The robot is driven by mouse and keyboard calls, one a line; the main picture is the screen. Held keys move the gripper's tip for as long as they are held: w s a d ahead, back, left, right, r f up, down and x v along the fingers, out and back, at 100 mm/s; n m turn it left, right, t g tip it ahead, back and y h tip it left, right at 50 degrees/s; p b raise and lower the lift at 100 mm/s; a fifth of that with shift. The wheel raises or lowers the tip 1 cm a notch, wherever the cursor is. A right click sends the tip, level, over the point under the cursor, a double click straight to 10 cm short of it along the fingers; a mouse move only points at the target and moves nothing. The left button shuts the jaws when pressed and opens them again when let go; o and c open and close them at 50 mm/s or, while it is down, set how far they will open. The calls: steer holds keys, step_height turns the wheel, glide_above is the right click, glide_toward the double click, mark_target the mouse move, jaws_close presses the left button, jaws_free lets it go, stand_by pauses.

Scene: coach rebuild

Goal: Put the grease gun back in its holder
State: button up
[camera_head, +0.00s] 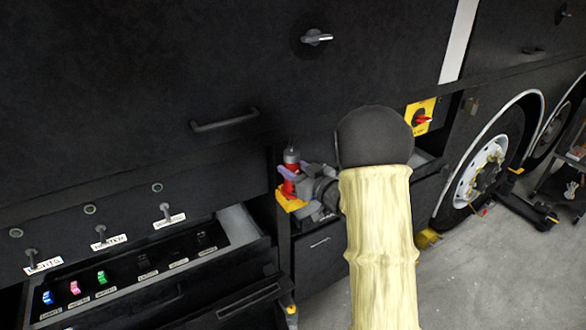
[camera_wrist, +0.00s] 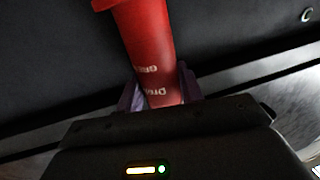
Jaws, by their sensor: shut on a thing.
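The grease gun (camera_wrist: 145,40) is a red cylinder with pale lettering. In the head view the red body (camera_head: 290,187) shows upright, with a dark grey top. My gripper (camera_wrist: 162,92) has its two purple fingers closed on either side of the red body. In the head view my gripper (camera_head: 297,173) is beside the coach's dark side, left of my pale arm. A yellow-orange piece (camera_head: 291,203) shows just below the red body. I cannot tell whether it is the holder or whether the two touch.
An open drawer (camera_head: 235,225) with lit switches (camera_head: 75,288) stands out at the lower left. A yellow panel with a red switch (camera_head: 421,117) is right of my arm. A wheel (camera_head: 485,170) is farther right. Grey floor (camera_head: 480,275) is clear at the lower right.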

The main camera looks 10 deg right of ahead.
steer(key=o, duration=1.1)
steer(key=shift+o, duration=0.3)
steer(key=shift+f, duration=0.1)
steer(key=shift+s, duration=0.1)
steer(key=b+v, duration=0.5)
steer(key=v, duration=1.2)
